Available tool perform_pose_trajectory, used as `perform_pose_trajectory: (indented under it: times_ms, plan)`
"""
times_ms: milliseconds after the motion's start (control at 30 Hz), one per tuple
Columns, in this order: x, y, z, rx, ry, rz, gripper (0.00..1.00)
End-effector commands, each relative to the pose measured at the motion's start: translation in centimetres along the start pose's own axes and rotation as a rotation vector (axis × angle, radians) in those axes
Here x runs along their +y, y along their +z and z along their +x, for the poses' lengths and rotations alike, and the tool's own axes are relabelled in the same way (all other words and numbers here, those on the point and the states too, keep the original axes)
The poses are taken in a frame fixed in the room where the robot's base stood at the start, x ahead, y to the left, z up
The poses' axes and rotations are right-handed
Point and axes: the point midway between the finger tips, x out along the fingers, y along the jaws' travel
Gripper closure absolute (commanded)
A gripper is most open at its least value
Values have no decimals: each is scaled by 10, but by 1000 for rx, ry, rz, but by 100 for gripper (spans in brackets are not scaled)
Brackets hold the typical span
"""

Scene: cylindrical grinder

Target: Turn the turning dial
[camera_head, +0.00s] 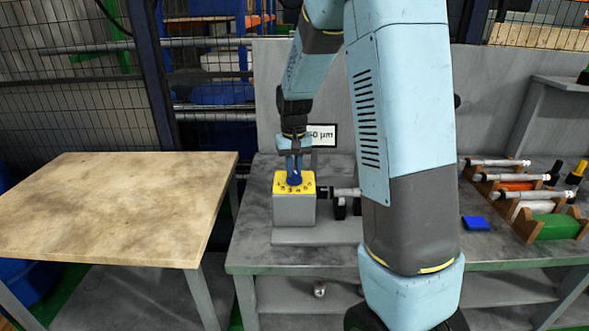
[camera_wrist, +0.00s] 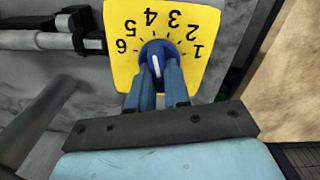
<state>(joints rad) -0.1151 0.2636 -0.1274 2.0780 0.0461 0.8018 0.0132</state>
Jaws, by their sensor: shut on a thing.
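The turning dial (camera_wrist: 155,54) is a round blue knob with a white pointer line. It sits in the middle of a yellow plate (camera_wrist: 120,20) marked with the numbers 1 to 6 around it. In the head view the yellow plate (camera_head: 309,180) tops a grey box (camera_head: 294,210) on the bench. My gripper (camera_wrist: 158,72) reaches down onto the dial with both blue fingers shut on it. The fingers hide the dial's near side.
A grey bench (camera_head: 250,240) carries the box, with a horizontal shaft (camera_head: 345,192) at its right. Wooden racks (camera_head: 530,225) with rods and a blue block (camera_head: 475,223) lie further right. A wooden table (camera_head: 110,205) with a bare top stands left. A grey panel rises behind.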

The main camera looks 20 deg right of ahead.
Motion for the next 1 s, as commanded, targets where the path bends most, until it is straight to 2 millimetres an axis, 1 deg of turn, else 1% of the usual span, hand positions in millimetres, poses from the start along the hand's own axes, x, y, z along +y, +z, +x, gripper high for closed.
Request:
perform_pose_trajectory:
  times_ms: [233, 267, 500, 733, 833, 933, 1000]
  plan:
    - [0, 1, 1, -4, 0, 0, 100]
    - [0, 1, 1, -4, 0, 0, 81]
    - [0, 1, 1, -2, 0, -1, 58]
    - [0, 0, 0, -1, 0, -1, 57]
    - [0, 0, -4, 0, 0, -1, 57]
    - [0, 0, -13, 0, 0, -1, 57]
    - [0, 0, -24, 3, 0, -2, 57]
